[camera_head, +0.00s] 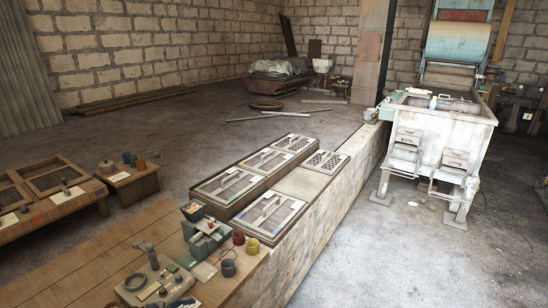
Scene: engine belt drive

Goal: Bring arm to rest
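Neither of my arms or grippers can be made out in the head view. On the wooden bench (85,262) at the lower left lies a light base plate (157,284) with a dark ring (135,282) and small parts on it. An upright post-like part (147,252) stands at its back. A small dark object at the bottom edge beside the plate is too small to identify. I cannot tell which of these parts belong to a belt drive.
A green machine (205,238) and several small cups (238,237) stand on the bench's right end. Framed panels (268,215) lie on a low wall. A white hopper machine (440,135) stands at the right. The floor (200,125) behind is mostly open.

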